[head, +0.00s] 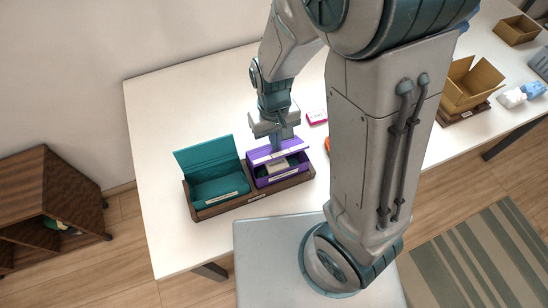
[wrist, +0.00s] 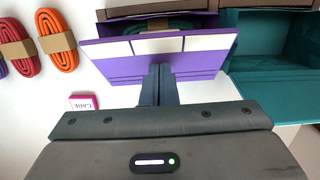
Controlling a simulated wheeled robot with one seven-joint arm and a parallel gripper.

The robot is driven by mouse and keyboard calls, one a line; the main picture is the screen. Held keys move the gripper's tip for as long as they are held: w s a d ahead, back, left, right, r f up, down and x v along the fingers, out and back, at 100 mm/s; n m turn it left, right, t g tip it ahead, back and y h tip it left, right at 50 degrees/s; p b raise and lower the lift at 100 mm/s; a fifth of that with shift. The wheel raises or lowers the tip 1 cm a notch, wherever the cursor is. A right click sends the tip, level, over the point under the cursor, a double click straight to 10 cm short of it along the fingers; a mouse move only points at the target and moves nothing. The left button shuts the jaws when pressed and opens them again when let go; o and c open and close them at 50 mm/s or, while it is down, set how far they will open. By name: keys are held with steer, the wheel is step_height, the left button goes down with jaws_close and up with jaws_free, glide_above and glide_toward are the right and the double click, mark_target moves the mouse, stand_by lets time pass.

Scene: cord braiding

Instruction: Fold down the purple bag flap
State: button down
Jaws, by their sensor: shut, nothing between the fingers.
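The purple bag (head: 284,178) sits in the right part of a brown wooden tray (head: 250,199). Its flap (head: 290,147) is partly lowered and tilted over the opening; pale and dark contents still show beneath its edge. In the wrist view the flap (wrist: 205,62) spans the top middle, with white patches along it. My gripper (head: 277,147) is at the flap's back side. In the wrist view my gripper (wrist: 158,70) has its fingers together, empty, up against or very near the flap; exact contact is hard to tell.
A teal bag (head: 218,184) with its flap raised stands left of the purple bag in the same tray. A pink card box (wrist: 84,102) and coiled cords (wrist: 58,42) lie behind on the white table. Open cardboard boxes (head: 474,84) stand at the far right.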

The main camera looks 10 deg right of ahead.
mark_target(279, 152)
stand_by(0.3)
steer(key=shift+s+d+f+b, duration=0.2)
steer(key=shift+s+f+b, duration=0.45)
steer(key=shift+s+f, duration=0.15)
steer(key=shift+s+d+f+b, duration=0.1)
steer(key=shift+s+f+b, duration=0.1)
steer(key=shift+f+b, duration=0.25)
steer(key=shift+s+f+b, duration=0.15)
steer(key=shift+f+b, duration=0.2)
steer(key=shift+f, duration=0.15)
steer(key=shift+s, duration=0.2)
steer(key=shift+w+r+p, duration=0.25)
steer(key=shift+r+p, duration=0.2)
steer(key=shift+r, duration=0.05)
steer(key=shift+w+r, duration=0.1)
steer(key=shift+r, duration=0.1)
step_height(279, 152, up, 8)
steer(key=p, duration=0.7)
